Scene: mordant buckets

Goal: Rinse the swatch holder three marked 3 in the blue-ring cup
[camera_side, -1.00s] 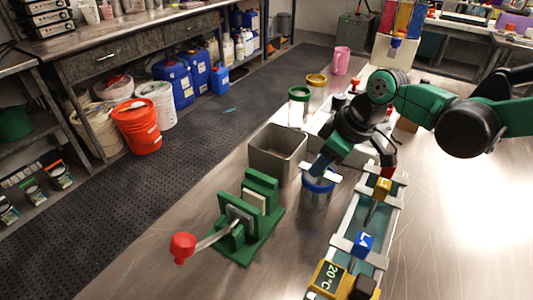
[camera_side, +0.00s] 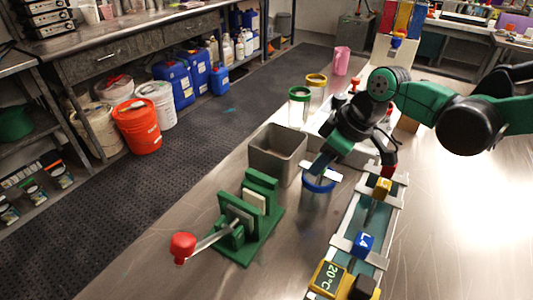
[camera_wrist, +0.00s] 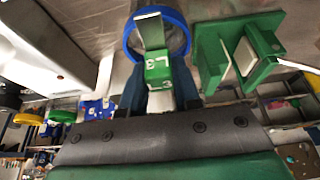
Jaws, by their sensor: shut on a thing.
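My gripper (camera_wrist: 159,84) is shut on a small green block with white marking that looks like L3, the swatch holder three (camera_wrist: 158,68). A pale flat strip extends from the block over the blue-ring cup (camera_wrist: 129,40). In the side view my gripper (camera_side: 321,166) is directly above the blue-ring cup (camera_side: 318,188), a clear cup with a blue rim. A pale crossbar shows just above the rim. How far the strip reaches into the cup is hidden.
A green press with a red-knobbed lever (camera_side: 240,220) and a grey square bin (camera_side: 277,150) stand left of the cup. A rail rack (camera_side: 345,235) with blue and yellow holders is at right. Green-ring (camera_side: 299,97) and yellow-ring (camera_side: 316,80) cups stand behind.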

